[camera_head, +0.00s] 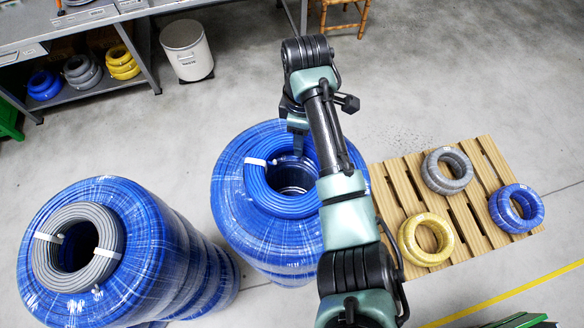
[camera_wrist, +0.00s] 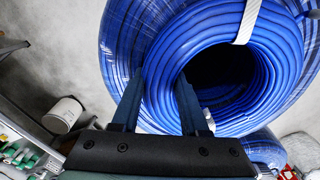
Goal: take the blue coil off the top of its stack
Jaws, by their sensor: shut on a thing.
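The blue coil (camera_head: 262,185), a flat ring with a white tie, lies at the top of the middle stack of large wrapped blue rolls (camera_head: 232,215). My arm hides part of its right side. In the wrist view the blue coil (camera_wrist: 275,50) fills the upper right around a dark hole. My gripper (camera_head: 298,150) is at the coil's far side. In the wrist view my gripper (camera_wrist: 160,85) straddles the coil's band, one finger on the outer side and one at the hole. It is shut on the band. I cannot tell whether there is a gap under the coil.
A second blue stack with a grey coil (camera_head: 108,232) on top stands at the left. A wooden pallet (camera_head: 462,212) at the right holds grey, yellow and blue coils. A workbench with a shelf (camera_head: 95,88) and a white bin (camera_head: 188,50) are at the back. Clear floor lies between.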

